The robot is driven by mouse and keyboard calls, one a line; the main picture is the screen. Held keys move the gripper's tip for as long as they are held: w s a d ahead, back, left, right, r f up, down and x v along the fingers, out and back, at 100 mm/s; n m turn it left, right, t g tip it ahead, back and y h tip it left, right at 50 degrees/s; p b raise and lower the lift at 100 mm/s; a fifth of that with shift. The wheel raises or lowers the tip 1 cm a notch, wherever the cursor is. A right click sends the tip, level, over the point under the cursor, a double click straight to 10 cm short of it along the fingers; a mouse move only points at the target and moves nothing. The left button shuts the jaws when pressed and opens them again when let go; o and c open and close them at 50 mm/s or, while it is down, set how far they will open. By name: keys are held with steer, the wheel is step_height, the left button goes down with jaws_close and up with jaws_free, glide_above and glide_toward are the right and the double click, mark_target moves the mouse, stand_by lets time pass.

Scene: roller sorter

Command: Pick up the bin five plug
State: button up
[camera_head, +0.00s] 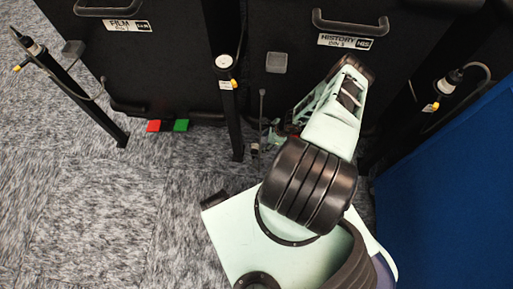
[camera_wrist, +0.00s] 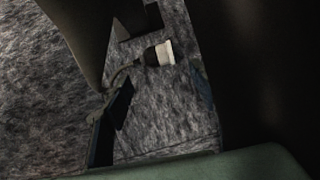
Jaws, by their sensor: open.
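A plug with a black body and a pale band (camera_wrist: 160,54) shows in the upper middle of the wrist view, with a thin cable running down-left from it. In the head view, a small plug (camera_head: 255,148) is low beside the post in front of the bin labelled HISTORY (camera_head: 345,42). My gripper (camera_head: 277,137) is low beside it, partly hidden by my arm. In the wrist view, my gripper (camera_wrist: 160,98) is open, with dark fingers at left and right. The plug is beyond the gap between them, and nothing is held.
Black posts with cables stand along the bins, one (camera_head: 228,100) left of my gripper. A bin labelled FILM (camera_head: 128,26) is at upper left. A blue panel (camera_head: 450,190) is at right. Carpet is clear at left.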

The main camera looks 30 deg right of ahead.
mark_target(255, 147)
steer(key=b+x, duration=0.5)
steer(key=x, duration=0.4)
steer(key=shift+w+a+f+b, duration=0.2)
steer(key=shift+f+b, duration=0.1)
steer(key=shift+b, duration=0.1)
steer(key=c, duration=1.4)
steer(key=shift+o, duration=0.2)
steer(key=shift+r, duration=0.1)
